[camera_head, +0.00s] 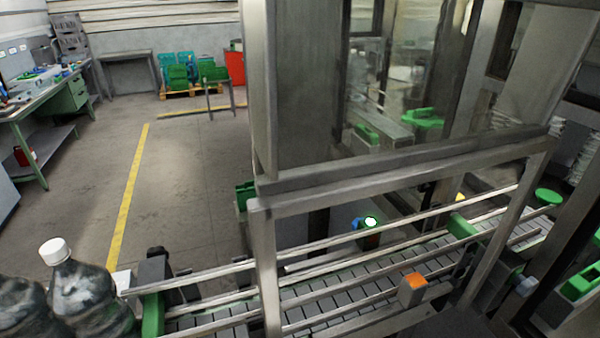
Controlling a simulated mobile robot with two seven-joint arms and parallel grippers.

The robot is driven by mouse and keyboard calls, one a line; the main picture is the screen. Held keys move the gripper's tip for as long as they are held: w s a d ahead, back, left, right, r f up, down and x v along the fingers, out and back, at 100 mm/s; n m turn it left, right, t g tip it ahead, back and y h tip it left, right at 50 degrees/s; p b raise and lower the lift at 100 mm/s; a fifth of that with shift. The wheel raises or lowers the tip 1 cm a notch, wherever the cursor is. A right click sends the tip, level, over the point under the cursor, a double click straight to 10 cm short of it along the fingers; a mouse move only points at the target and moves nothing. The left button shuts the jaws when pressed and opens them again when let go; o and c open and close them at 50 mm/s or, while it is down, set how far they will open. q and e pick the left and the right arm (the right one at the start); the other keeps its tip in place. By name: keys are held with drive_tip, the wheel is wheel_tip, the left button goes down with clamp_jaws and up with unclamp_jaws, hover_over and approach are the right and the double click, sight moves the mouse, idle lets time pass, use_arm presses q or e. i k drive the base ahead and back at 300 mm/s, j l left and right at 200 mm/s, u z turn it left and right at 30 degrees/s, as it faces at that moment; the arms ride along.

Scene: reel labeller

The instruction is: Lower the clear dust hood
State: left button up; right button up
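The clear dust hood (310,100) fills the upper middle and right, a see-through box with grey metal edges. Its bottom edge runs just above the top bar of a metal frame (262,230). I cannot tell whether the hood touches that bar. Green parts show through its clear panel. Below the bar the space over the conveyor is open to view. The hood's top lies outside the picture. Neither of my grippers is in view.
A slatted conveyor (345,290) with metal side rails runs under the frame. Dark bottles, one with a white cap (55,251), stand at its left end. An orange-topped sensor block (412,288) sits on the near rail. The floor at left (180,200) is clear.

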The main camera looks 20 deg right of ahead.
sight(559, 35)
drive_tip(key=z, duration=1.05)
